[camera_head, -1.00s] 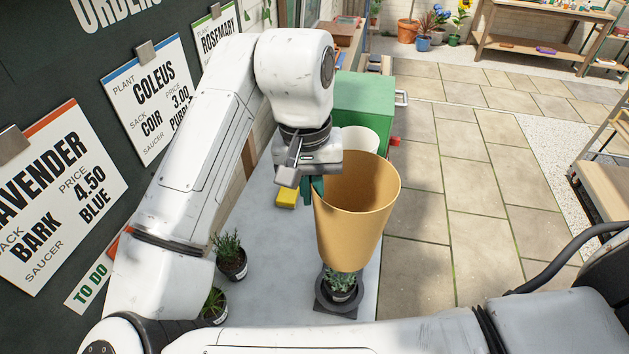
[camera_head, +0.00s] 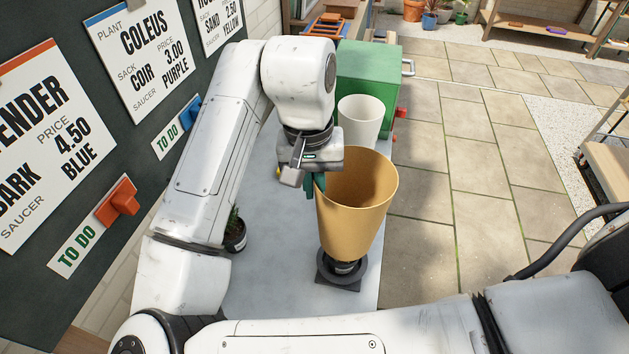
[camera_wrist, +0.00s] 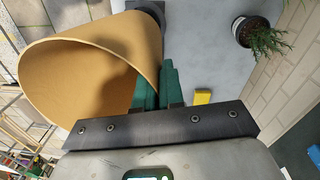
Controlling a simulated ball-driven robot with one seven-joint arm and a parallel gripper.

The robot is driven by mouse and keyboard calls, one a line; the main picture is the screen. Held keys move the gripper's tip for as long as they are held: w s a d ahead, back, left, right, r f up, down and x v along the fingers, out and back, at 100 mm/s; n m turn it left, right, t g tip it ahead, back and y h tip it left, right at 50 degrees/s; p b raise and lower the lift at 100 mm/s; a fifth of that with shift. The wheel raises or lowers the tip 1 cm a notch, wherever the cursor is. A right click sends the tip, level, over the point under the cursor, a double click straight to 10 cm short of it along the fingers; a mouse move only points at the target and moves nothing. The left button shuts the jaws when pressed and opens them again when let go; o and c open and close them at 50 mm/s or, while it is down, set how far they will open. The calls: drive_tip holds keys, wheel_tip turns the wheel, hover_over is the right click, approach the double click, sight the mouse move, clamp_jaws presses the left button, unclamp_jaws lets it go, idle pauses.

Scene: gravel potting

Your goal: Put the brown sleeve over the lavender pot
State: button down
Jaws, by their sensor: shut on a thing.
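The brown sleeve (camera_head: 355,215) is a wide, tan, open-topped cone, roughly upright in the head view. My gripper (camera_head: 316,184) is shut on its left rim; the green fingers (camera_wrist: 157,88) pinch the wall in the wrist view. Below the sleeve, a small dark pot (camera_head: 345,267) stands on a dark round holder with a square base (camera_head: 338,284). The sleeve's lower end overlaps the pot's top in the picture and hides its plant. I cannot tell whether the sleeve is around the plant or still above it, nor read the plant's kind.
A white pot (camera_head: 360,122) and a green box (camera_head: 370,75) stand behind the sleeve. Another potted plant (camera_head: 235,233) is beside my arm at left. A yellow block (camera_wrist: 203,96) lies on the table. The order board (camera_head: 60,150) borders the left side.

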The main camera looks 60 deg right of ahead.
wheel_tip(320, 180, down, 9)
drive_tip(key=b, duration=0.5)
drive_tip(key=shift+b, duration=0.35)
drive_tip(key=c, duration=1.2)
unclamp_jaws()
drive_tip(key=shift+o, duration=0.2)
drive_tip(key=shift+r, duration=0.1)
wheel_tip(320, 180, up, 11)
drive_tip(key=shift+w+a+p, duration=0.2)
drive_tip(key=shift+w+p, duration=0.15)
drive_tip(key=shift+p, duration=0.05)
drive_tip(key=shift+s+f, duration=0.1)
drive_tip(key=shift+f, duration=0.15)
